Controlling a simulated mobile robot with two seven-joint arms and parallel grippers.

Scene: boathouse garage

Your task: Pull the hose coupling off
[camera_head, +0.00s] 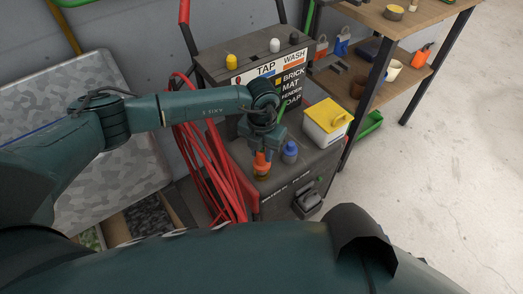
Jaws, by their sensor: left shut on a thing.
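An orange coupling (261,167) stands on the top of a dark grey wash cart (285,182). My left gripper (262,150) reaches down from above and is shut on the coupling's upper part, hiding that part. A blue coupling (290,154) stands just to the right, close to the gripper. A red hose (207,165) hangs in loops on the cart's left side. Whether the orange coupling is seated or lifted cannot be told. My right gripper is not in view.
A panel (255,72) marked TAP and WASH rises at the cart's back. A white box with a yellow lid (328,118) is at the cart's right. A wooden shelf unit (420,75) stands at the upper right. Open floor (450,160) lies right.

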